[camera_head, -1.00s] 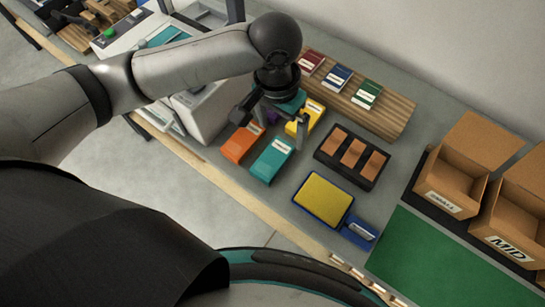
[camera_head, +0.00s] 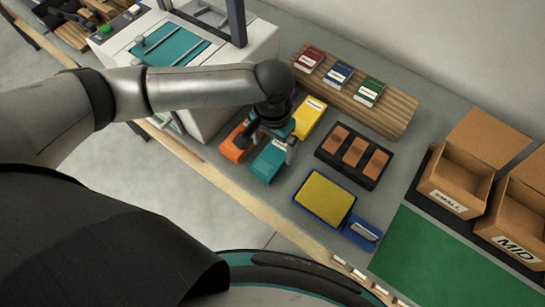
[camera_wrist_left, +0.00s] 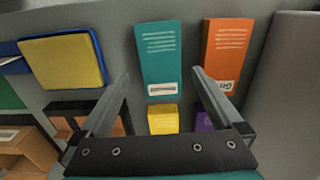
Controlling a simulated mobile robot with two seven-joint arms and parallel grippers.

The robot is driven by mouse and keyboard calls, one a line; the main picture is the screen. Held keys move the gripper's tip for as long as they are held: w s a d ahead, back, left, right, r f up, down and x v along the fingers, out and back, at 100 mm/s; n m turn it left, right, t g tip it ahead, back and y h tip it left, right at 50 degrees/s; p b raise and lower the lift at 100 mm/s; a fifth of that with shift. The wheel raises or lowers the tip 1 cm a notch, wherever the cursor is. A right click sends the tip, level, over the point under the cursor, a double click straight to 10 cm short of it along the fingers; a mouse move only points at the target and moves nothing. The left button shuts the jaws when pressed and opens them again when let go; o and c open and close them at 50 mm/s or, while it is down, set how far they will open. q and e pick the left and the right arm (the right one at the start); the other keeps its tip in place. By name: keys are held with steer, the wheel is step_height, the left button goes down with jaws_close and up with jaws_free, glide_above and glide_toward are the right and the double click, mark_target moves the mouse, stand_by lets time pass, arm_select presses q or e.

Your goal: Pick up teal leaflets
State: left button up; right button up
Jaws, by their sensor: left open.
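The teal leaflets (camera_head: 268,165) lie as a flat block on the grey worktop, between the orange block and the blue-edged yellow pad. In the left wrist view the teal leaflets (camera_wrist_left: 161,58) show printed lines and a white label, between and beyond my finger tips. My left gripper (camera_head: 268,146) is open and empty, just above the teal block's far end, which it partly hides. Its two fingers also show in the left wrist view (camera_wrist_left: 160,75), with the block apart from both. My right gripper is not in view.
An orange block (camera_head: 234,144) sits close to the left and a yellow block (camera_head: 309,118) behind. A black tray with brown pieces (camera_head: 353,156) and a yellow pad (camera_head: 323,199) lie right. A wooden stand (camera_head: 390,112) holds small books. Cardboard boxes (camera_head: 462,179) stand far right.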

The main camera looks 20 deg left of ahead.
mark_target(272, 156)
arm_select(q)
step_height(272, 156, down, 4)
steer(key=shift+b, duration=0.3)
steer(key=c, duration=1.4)
steer(key=shift+r, duration=0.1)
